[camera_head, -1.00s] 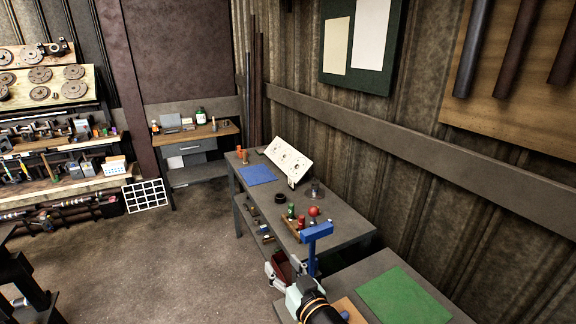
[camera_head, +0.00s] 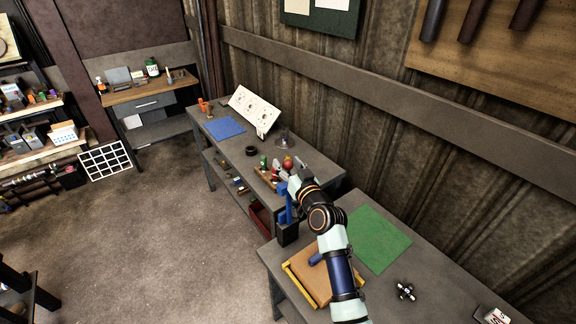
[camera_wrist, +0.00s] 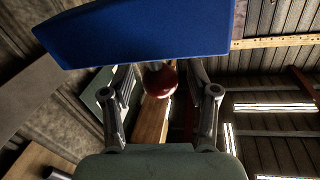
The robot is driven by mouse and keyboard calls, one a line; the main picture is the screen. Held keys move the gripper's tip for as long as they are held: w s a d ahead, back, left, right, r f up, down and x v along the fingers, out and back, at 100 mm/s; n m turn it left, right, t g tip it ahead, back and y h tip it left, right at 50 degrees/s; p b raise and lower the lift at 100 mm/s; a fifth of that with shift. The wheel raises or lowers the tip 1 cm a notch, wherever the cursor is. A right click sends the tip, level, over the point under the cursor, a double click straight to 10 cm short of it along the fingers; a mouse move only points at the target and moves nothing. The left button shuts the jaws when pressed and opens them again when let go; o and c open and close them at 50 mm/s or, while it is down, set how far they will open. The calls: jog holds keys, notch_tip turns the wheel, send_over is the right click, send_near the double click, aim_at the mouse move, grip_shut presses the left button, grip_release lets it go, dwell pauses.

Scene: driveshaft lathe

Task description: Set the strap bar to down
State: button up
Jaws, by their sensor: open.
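A blue bar (camera_wrist: 140,30), which looks like the strap bar, crosses the top of the wrist view, close to the camera and just past my fingertips. In the head view a blue upright (camera_head: 286,211) on a dark block stands by the near end of the long bench; my arm partly hides its top. My gripper (camera_wrist: 163,76) is open, with a finger on each side and nothing held. A red ball (camera_wrist: 161,81) shows between the fingers, farther off. I cannot tell whether the bar touches a finger. In the head view my gripper end (camera_head: 284,178) is beside the upright.
A bench (camera_head: 222,152) carries a blue mat (camera_head: 225,128), a white tilted panel (camera_head: 254,109) and small red and green items. A nearer table (camera_head: 345,277) holds a green mat (camera_head: 374,240) and a wooden tray (camera_head: 303,277). The floor at left is open.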

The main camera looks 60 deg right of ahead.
grip_shut()
dwell(0.4)
